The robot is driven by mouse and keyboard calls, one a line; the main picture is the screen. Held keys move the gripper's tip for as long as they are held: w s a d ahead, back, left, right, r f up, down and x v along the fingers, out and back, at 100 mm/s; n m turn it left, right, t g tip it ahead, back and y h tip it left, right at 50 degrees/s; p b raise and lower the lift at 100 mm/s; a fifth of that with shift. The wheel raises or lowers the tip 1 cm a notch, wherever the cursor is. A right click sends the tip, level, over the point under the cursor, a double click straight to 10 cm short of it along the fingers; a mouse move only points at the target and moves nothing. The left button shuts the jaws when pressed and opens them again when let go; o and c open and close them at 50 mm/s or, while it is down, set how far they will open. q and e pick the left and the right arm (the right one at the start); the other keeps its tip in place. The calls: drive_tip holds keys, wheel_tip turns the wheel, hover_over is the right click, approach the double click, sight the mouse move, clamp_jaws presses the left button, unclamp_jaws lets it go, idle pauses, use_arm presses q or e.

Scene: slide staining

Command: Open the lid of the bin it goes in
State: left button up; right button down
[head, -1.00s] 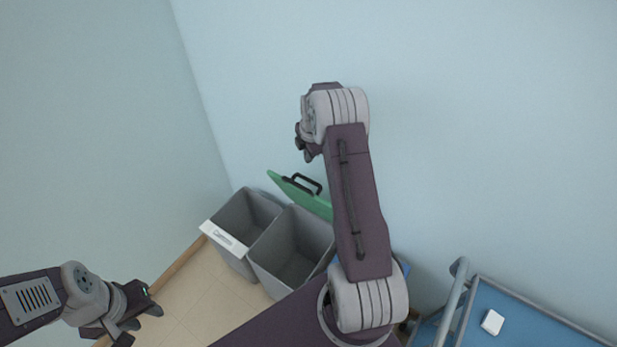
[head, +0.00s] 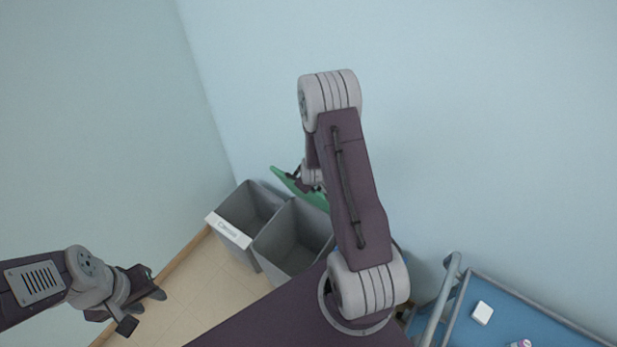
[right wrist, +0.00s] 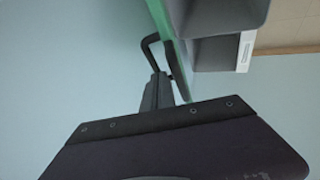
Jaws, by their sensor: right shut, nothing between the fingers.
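Two grey bins stand side by side against the wall in the head view. The left bin (head: 221,212) is open at the top and has a white label plate (head: 229,231) on its front. The right bin (head: 262,262) is also open, its green lid (head: 316,198) raised and leaning back near the wall. My right arm partly hides the lid in the head view. My left gripper (head: 146,308) is open and empty over the floor.
A blue cart (head: 548,337) with a grey rail stands at lower right, carrying a white block (head: 482,313) and a small pink-and-white item (head: 520,344). The wall (head: 480,120) is close behind the bins. Bare floor (head: 200,290) lies in front of them.

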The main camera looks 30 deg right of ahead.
drive_tip(key=x, duration=0.7)
drive_tip(key=shift+p, duration=0.35)
drive_tip(key=shift+w+d, duration=0.1)
drive_tip(key=shift+d, duration=0.05)
drive_tip(key=w+d+r+b, duration=0.1)
drive_tip(key=w+d+b, duration=0.1)
drive_tip(key=d, duration=0.4)
drive_tip(key=shift+w+d+b, duration=0.3)
drive_tip(key=shift+w+d, duration=0.05)
drive_tip(key=shift+r, duration=0.15)
drive_tip(key=b+v, duration=0.1)
drive_tip(key=v, duration=0.8)
drive_tip(key=shift+b, duration=0.35)
